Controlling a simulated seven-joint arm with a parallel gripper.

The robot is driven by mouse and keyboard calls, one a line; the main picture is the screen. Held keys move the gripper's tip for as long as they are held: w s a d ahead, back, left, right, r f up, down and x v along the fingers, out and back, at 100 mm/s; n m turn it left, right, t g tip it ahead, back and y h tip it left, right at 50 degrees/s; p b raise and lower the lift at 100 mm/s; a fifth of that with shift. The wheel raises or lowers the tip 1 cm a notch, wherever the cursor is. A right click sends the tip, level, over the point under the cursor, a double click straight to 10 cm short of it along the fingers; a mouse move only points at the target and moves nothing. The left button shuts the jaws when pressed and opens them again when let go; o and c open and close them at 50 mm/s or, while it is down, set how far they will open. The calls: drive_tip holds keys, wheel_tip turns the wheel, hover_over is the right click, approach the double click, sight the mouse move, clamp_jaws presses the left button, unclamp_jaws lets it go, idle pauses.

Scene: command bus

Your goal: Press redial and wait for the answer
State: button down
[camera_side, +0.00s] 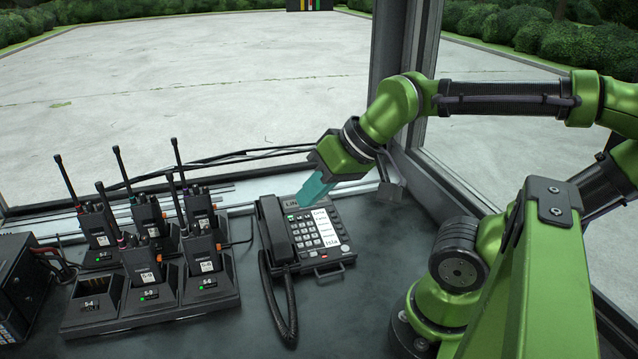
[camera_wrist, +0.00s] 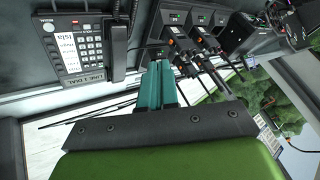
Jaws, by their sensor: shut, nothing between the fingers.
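The black desk phone (camera_side: 322,262) lies on the counter, its handset (camera_side: 274,228) in the cradle at its left. It has a small grey display, a keypad (camera_side: 300,232) and white label strips. In the wrist view the phone (camera_wrist: 62,78) is upside down at upper left; its display (camera_wrist: 88,80) appears to read "LINE 1 DIAL". My gripper (camera_side: 306,199) has teal fingers, shut and empty. In the side view the tips overlap the phone's far edge by the display. In the wrist view my gripper (camera_wrist: 160,68) points beside the phone; contact is unclear.
Handheld radios (camera_side: 145,262) with tall antennas stand in a charger rack (camera_side: 82,318) left of the phone. A coiled cord (camera_side: 291,312) hangs in front of the handset. A black box (camera_side: 22,285) is at far left.

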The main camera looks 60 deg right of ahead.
drive_tip(key=m+g+y, duration=0.5)
drive_tip(key=m+y, duration=0.1)
drive_tip(key=m, duration=1.8)
hover_over(348, 247)
wheel_tip(348, 247, down, 11)
drive_tip(key=shift+s+a, duration=0.4)
drive_tip(key=shift+w+d+f, duration=0.15)
drive_tip(key=shift+f, duration=1.3)
drive_tip(key=shift+w+d+f, duration=0.1)
drive_tip(key=shift+f, duration=1.35)
drive_tip(key=shift+w+d+f, duration=0.15)
drive_tip(key=shift+f, duration=1.3)
